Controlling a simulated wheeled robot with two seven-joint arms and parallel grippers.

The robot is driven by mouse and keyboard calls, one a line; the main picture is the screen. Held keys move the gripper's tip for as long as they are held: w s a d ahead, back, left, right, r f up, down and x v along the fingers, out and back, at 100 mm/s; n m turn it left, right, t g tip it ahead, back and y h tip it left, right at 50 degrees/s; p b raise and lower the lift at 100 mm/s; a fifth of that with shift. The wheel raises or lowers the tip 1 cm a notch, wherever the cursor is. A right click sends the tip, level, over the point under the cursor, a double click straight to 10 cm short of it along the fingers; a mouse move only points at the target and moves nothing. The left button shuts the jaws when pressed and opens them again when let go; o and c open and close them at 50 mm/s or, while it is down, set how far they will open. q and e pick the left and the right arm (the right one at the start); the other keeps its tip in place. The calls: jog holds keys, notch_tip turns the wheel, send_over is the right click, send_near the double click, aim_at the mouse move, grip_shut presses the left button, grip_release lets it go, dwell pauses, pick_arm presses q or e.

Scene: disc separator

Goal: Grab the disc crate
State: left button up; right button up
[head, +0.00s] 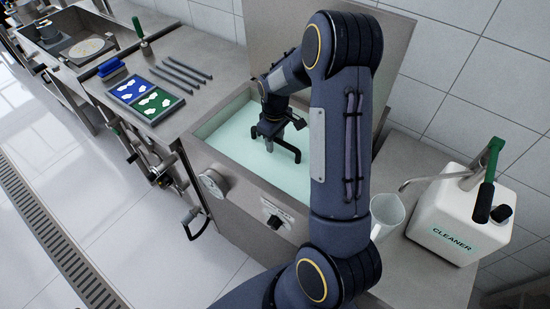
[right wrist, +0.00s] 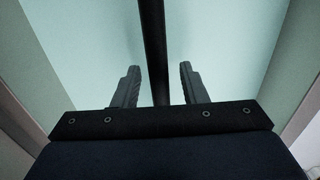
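My right gripper (head: 279,143) is inside the basin (head: 228,138) of pale teal liquid in the head view, fingers pointing down. In the right wrist view my right gripper (right wrist: 159,80) has its two grey fingers apart. A dark bar (right wrist: 152,40) runs between them, with a gap on each side; it may be the disc crate's handle. I cannot tell whether the bar touches the gripper. No crate body can be made out in either view. My left gripper is in neither view.
A white cleaner canister (head: 456,218) with a green-handled lever and a white cup (head: 386,214) stand right of the basin. A blue and green tray (head: 145,97) and several grey bars (head: 184,73) lie left of it. A raised metal lid (head: 275,45) stands behind.

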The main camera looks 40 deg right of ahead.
jog(key=shift+f, duration=0.1)
grip_shut()
dwell(0.3)
dwell(1.2)
